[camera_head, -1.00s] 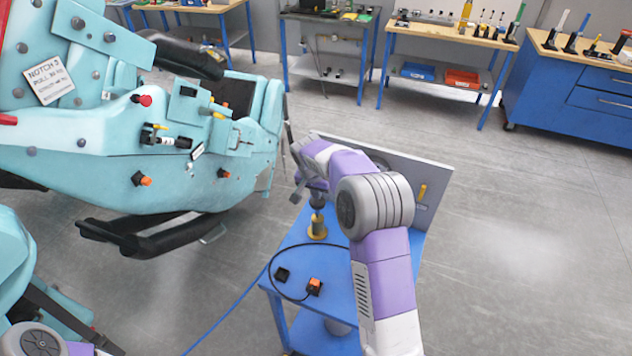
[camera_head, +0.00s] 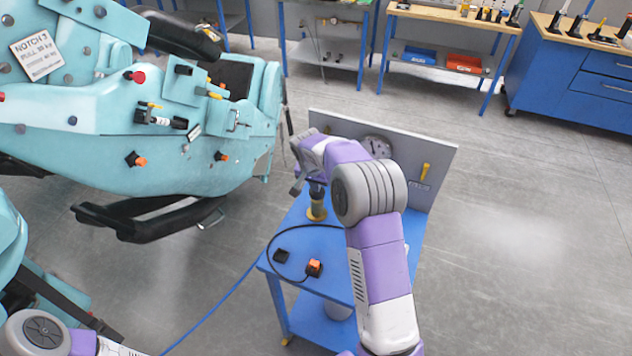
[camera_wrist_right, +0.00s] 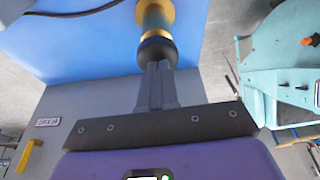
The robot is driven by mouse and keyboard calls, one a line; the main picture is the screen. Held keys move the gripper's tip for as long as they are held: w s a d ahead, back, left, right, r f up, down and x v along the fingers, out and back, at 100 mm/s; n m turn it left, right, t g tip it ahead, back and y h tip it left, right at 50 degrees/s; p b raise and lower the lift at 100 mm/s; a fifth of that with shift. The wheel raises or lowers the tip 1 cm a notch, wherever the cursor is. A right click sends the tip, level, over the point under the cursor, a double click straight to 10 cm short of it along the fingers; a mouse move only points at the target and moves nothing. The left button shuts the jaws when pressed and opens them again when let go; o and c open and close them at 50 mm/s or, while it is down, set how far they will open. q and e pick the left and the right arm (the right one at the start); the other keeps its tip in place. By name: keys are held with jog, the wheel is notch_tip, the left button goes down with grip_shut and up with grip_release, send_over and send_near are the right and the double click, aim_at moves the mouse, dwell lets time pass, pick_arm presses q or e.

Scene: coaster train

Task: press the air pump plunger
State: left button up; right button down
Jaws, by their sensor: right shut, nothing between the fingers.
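The air pump (camera_head: 317,213) stands upright on the blue cart, with a yellow-gold base and a dark knob on top. In the right wrist view its gold body (camera_wrist_right: 155,13) and black plunger knob (camera_wrist_right: 158,50) sit straight ahead of the fingers. My right gripper (camera_head: 316,183) points down over the pump; in the wrist view its closed fingertips (camera_wrist_right: 159,66) are at the knob, apparently touching it. The fingers are shut with nothing between them. How far the plunger is down is hard to tell. My left gripper is out of view.
The blue cart (camera_head: 335,245) carries an orange switch (camera_head: 314,268), a small black block (camera_head: 281,256) and a cable. Its grey back panel (camera_head: 440,165) holds a gauge (camera_head: 377,146) and yellow handle (camera_head: 426,172). The teal coaster car (camera_head: 200,160) stands at left. Floor at right is clear.

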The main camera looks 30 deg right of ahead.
jog(key=shift+s+a+f, duration=0.1)
jog(key=shift+s+f, duration=0.1)
jog(key=shift+f, duration=0.3)
notch_tip(320, 180, up, 5)
jog(key=p, duration=0.3)
jog(key=shift+w+f, duration=0.15)
jog(key=v, duration=1)
